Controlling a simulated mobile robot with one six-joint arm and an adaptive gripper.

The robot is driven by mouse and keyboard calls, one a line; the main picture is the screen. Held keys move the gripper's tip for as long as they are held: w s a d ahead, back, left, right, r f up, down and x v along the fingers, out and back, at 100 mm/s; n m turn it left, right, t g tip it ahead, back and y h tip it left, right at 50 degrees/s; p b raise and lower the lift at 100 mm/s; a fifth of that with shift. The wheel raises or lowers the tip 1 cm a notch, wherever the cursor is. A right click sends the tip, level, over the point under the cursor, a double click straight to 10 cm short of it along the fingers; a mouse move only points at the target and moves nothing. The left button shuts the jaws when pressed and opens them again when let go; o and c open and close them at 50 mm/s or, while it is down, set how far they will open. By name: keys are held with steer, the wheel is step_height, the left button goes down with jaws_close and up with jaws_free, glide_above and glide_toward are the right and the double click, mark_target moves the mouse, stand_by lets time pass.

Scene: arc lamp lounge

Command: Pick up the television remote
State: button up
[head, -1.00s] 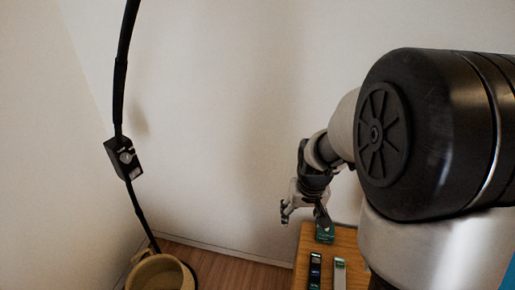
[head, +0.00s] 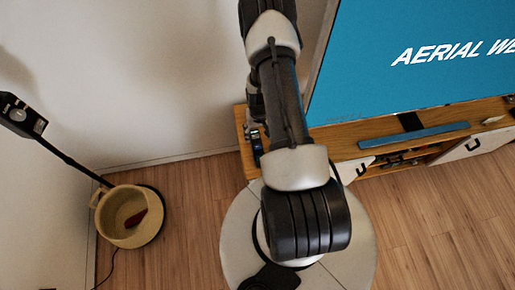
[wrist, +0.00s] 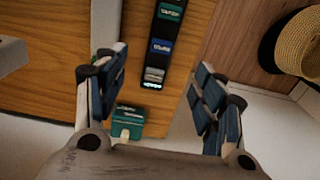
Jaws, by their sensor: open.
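In the wrist view, a long black object (wrist: 162,30) with green and blue labels and a silvery end lies on a wooden surface (wrist: 55,75). It looks like the television remote, but I cannot be sure. My gripper (wrist: 158,75) is open, with its dark blue-padded fingers to either side of the near end of this object in the picture. A small teal box (wrist: 125,126) shows nearer the palm, between the fingers. I see no contact with either. In the head view my arm hides most of this spot.
A woven basket (head: 107,222) with a red thing inside stands on the floor by a lamp pole (head: 68,160). A large television screen (head: 400,50) stands on a wooden cabinet (head: 345,142), with a blue bar (head: 415,135) before it. The floor at right is clear.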

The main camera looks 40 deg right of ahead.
mark_target(258, 145)
step_height(258, 145, down, 7)
steer(key=shift+r+b, duration=0.1)
steer(key=shift+b, duration=0.7)
steer(key=shift+w+f+b, duration=0.15)
steer(key=shift+f+b, duration=0.4)
steer(key=shift+f, duration=0.8)
steer(key=shift+w+f+b, duration=0.15)
steer(key=shift+f+b, duration=0.35)
steer(key=shift+f, duration=0.8)
steer(key=shift+c, duration=0.3)
steer(key=shift+r, duration=0.1)
steer(key=c, duration=1.2)
